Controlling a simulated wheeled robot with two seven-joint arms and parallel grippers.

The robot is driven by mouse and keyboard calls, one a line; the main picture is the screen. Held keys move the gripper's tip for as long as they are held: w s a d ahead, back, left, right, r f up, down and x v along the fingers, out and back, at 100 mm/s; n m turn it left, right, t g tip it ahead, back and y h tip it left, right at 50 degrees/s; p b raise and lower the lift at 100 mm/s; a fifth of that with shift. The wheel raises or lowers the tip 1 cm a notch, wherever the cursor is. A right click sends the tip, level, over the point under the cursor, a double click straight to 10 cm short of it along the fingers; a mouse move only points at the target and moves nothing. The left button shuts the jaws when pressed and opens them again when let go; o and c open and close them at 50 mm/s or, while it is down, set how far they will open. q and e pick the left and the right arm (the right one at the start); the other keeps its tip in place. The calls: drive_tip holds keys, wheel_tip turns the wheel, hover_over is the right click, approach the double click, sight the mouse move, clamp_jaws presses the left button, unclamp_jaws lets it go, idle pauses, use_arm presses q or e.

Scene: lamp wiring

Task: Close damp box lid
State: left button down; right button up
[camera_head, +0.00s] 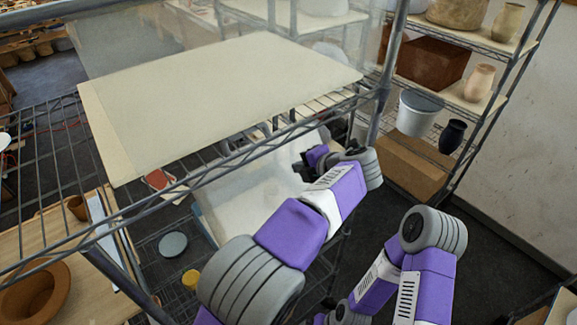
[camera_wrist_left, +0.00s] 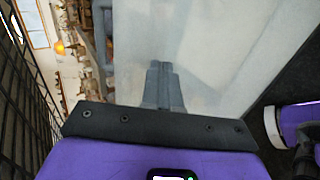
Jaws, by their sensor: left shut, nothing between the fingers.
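A pale, translucent panel (camera_head: 262,192), which looks like the damp box or its lid, shows below the upper wire shelf. It is partly hidden by the shelf's edge and my left arm. I cannot tell how far the lid is open. My left gripper (camera_head: 308,163) is at the panel's upper right side, partly hidden by its own wrist. In the left wrist view the shut, empty fingers (camera_wrist_left: 162,66) point along a large, whitish, cloudy surface (camera_wrist_left: 215,50). I cannot tell if they touch it. My right arm is at the lower right, with its gripper out of view.
A wire shelf with a pale board (camera_head: 220,95) stands above the panel, and its front rail (camera_head: 230,165) and post (camera_head: 385,75) are close to my left arm. Another rack at the right holds pots and a grey bucket (camera_head: 418,112). A brown bowl (camera_head: 35,290) is at the lower left.

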sight(283, 166)
use_arm(q)
drive_tip(key=shift+x, duration=3.1)
